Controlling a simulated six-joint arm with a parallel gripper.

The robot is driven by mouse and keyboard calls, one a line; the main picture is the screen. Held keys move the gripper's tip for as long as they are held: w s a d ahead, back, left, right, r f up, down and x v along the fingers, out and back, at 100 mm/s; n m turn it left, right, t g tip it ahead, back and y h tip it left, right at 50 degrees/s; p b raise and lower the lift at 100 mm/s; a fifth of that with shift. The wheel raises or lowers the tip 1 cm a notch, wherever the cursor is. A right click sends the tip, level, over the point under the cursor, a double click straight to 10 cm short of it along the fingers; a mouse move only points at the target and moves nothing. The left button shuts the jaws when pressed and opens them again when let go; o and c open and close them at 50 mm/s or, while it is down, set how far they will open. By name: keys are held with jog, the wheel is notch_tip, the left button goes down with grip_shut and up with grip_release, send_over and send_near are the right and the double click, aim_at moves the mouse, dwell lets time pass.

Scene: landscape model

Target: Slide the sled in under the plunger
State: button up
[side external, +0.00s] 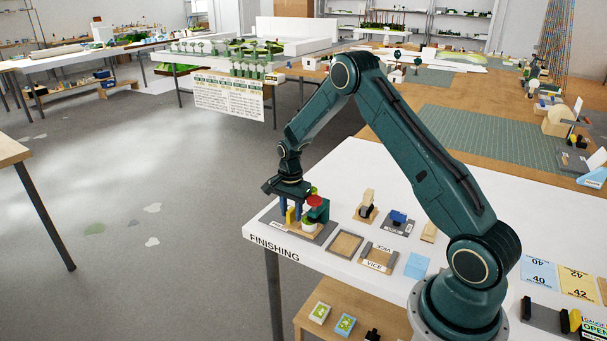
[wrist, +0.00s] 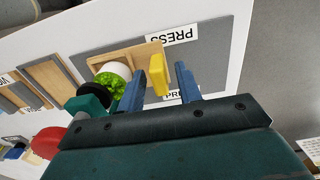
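The sled (wrist: 140,55) is a light wooden plate with an upright yellow handle (wrist: 158,75). A white round piece (wrist: 117,69) and bright green foliage (wrist: 111,84) sit at its other end. My gripper (wrist: 160,70) is open, its blue fingers either side of the handle with gaps showing; in the side view my gripper (side external: 291,214) is low over the press station. The press has a dark green body (side external: 320,212) and a red top (side external: 314,202). A black disc (wrist: 92,97), perhaps the plunger, shows beside the foliage; its height over the sled is unclear.
The press stands on a grey mat (wrist: 205,45) marked PRESS, near the white table's corner. An empty wooden tray (side external: 345,244), a vice block (side external: 379,257) and a blue pad (side external: 417,265) lie to the right. The floor is beyond the left edge.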

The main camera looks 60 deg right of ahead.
jog(key=shift+s+r, duration=0.1)
jog(key=shift+r, duration=2.95)
jog(key=shift+r, duration=0.1)
jog(key=shift+a+r, duration=0.2)
jog(key=shift+r, duration=0.1)
jog(key=s+a+r+n+t, duration=0.1)
jog(key=s+a+r+n, duration=0.35)
jog(key=r, duration=0.55)
jog(key=s+a+r+n+t, duration=0.2)
jog(key=s+a+r+n, duration=0.3)
jog(key=r, duration=0.5)
jog(key=s+a+r+n+t, duration=0.1)
jog(key=s+a+n, duration=0.3)
jog(key=s, duration=0.6)
jog(key=s+a+r+n+t, duration=0.1)
jog(key=s+a+r+n, duration=0.2)
jog(key=s, duration=0.7)
jog(key=shift+s+a+n+t, duration=0.15)
jog(key=shift+a+n+t, duration=0.15)
jog(key=shift+a+n, duration=0.65)
